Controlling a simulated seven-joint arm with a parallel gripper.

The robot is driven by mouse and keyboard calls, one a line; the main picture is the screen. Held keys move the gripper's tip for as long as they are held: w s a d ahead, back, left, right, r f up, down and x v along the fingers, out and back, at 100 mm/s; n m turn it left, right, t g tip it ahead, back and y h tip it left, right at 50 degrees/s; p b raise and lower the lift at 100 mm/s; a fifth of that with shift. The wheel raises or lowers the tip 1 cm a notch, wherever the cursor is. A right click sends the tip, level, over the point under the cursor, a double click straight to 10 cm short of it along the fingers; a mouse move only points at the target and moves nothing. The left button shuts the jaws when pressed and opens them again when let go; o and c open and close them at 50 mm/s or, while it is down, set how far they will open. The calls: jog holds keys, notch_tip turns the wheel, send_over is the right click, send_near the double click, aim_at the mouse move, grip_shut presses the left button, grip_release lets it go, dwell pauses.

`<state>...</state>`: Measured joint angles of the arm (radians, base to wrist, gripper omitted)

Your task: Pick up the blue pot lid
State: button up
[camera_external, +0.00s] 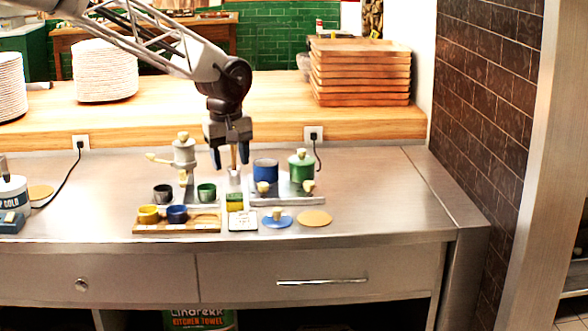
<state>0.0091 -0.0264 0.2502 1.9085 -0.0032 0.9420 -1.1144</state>
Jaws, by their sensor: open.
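The blue pot lid (284,222) is a flat blue disc with a cream knob, lying on the steel counter near its front edge. My gripper (231,164) is open, pointing down above the counter, behind and to the left of the lid and clear of it. A small pale cup (235,178) with a thin wooden stick shows just below and between the fingers; I cannot tell how close they are in depth. A blue pot (265,172) without a lid stands behind the blue lid, to the right of my gripper.
A green lidded pot (301,170) stands right of the blue pot. A tan disc (314,218) lies right of the lid, a white card-like item (243,221) left of it. A wooden tray (177,228) with cups is farther left. The counter's right end is clear.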

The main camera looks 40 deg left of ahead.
aim_at(277, 209)
jog(key=w+f+n, duration=0.1)
jog(key=w+f, duration=0.2)
jog(key=w, duration=0.2)
jog(key=w+f+n, duration=0.2)
jog(key=w+f, duration=0.1)
jog(key=w, duration=0.1)
jog(key=w+f+n, duration=0.2)
jog(key=w+f, duration=0.2)
jog(key=w, duration=0.1)
jog(key=shift+w+f+g, duration=0.1)
jog(key=shift+w+g, duration=0.25)
jog(key=shift+g, duration=0.05)
jog(key=shift+f, duration=1.25)
jog(key=shift+f, duration=2.65)
grip_shut()
